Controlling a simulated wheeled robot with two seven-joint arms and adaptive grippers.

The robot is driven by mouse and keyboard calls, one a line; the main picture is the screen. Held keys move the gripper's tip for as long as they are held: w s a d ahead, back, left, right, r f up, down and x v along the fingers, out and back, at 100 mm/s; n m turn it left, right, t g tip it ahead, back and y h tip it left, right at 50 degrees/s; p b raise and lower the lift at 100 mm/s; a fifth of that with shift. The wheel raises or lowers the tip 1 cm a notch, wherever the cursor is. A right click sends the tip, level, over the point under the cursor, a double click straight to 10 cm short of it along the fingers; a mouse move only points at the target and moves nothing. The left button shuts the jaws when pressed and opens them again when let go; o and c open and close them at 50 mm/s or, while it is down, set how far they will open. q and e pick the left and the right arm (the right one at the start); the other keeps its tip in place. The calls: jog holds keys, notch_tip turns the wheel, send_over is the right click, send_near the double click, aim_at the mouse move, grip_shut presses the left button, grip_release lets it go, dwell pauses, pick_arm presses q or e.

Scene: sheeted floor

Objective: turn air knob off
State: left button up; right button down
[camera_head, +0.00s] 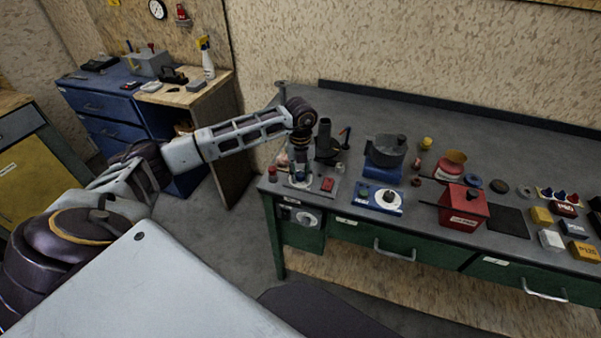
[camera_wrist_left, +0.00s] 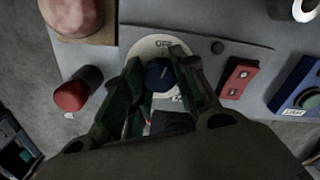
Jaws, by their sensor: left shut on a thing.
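The air knob (camera_wrist_left: 158,73) is a dark blue round knob on a cream dial (camera_wrist_left: 150,46) marked "OFF" at its top edge. My left gripper (camera_wrist_left: 160,80) comes down over the dial, and its two green-grey fingers are shut on the knob from both sides. A white pointer mark shows near the knob's lower edge. In the head view my left gripper (camera_head: 300,170) points down at the left end of the bench, where it hides the knob and most of the dial. My right gripper is not in view.
A red push button (camera_wrist_left: 70,95) stands left of the dial, and a red switch (camera_wrist_left: 238,78) lies to its right. The grey bench (camera_head: 400,120) also holds a blue machine (camera_head: 384,158) and a red box (camera_head: 463,207). The floor in front of the bench is clear.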

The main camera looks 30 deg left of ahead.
pick_arm(q)
jog(key=shift+n, duration=1.5)
jog(key=shift+o, duration=0.2)
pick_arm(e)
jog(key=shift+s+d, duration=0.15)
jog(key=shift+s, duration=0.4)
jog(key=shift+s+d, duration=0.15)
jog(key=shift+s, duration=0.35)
pick_arm(q)
jog(key=shift+c, duration=0.2)
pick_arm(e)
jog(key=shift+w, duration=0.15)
pick_arm(q)
jog(key=o, duration=0.8)
jog(key=shift+o, duration=1.3)
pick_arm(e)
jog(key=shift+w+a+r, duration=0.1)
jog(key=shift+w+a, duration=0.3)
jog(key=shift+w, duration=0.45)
